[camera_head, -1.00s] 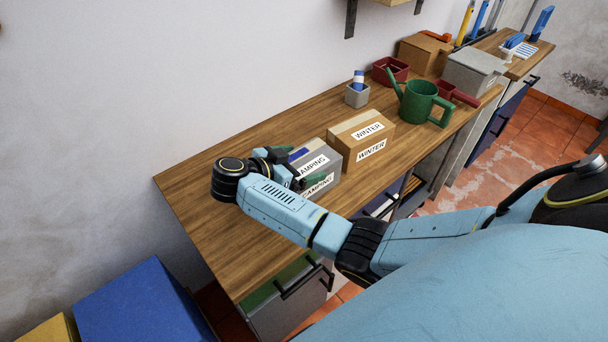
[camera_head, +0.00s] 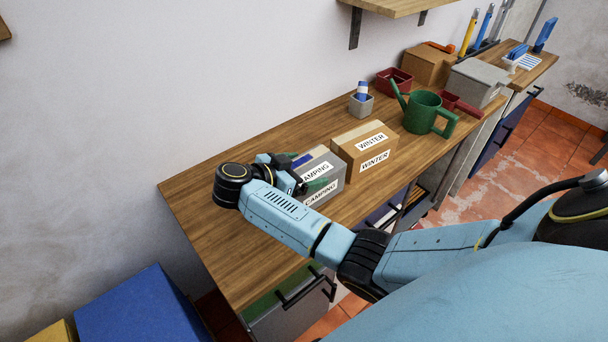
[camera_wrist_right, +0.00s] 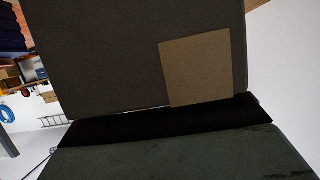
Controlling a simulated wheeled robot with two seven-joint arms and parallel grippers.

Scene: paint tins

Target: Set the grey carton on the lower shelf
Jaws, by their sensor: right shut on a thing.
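The grey carton (camera_head: 330,186), with white CAMPING labels, stands on the wooden workbench (camera_head: 232,255), beside a brown WINTER box. My right gripper (camera_head: 300,176) is shut on the grey carton, reaching it from the left; a dark green finger shows at its near side. In the right wrist view the carton (camera_wrist_right: 110,50) fills much of the picture as a dark face with a tan patch, close against a finger. A wooden wall shelf (camera_head: 390,7) shows at the top edge; whether it is the lower shelf I cannot tell. My left gripper is out of view.
The WINTER box (camera_head: 350,151) is close to the carton's right. Beyond it are a green watering can (camera_head: 422,112), a small grey pot (camera_head: 361,105), a red tray (camera_head: 392,80) and a grey box (camera_head: 475,82). The bench's left end is clear. A blue box (camera_head: 145,310) stands lower left.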

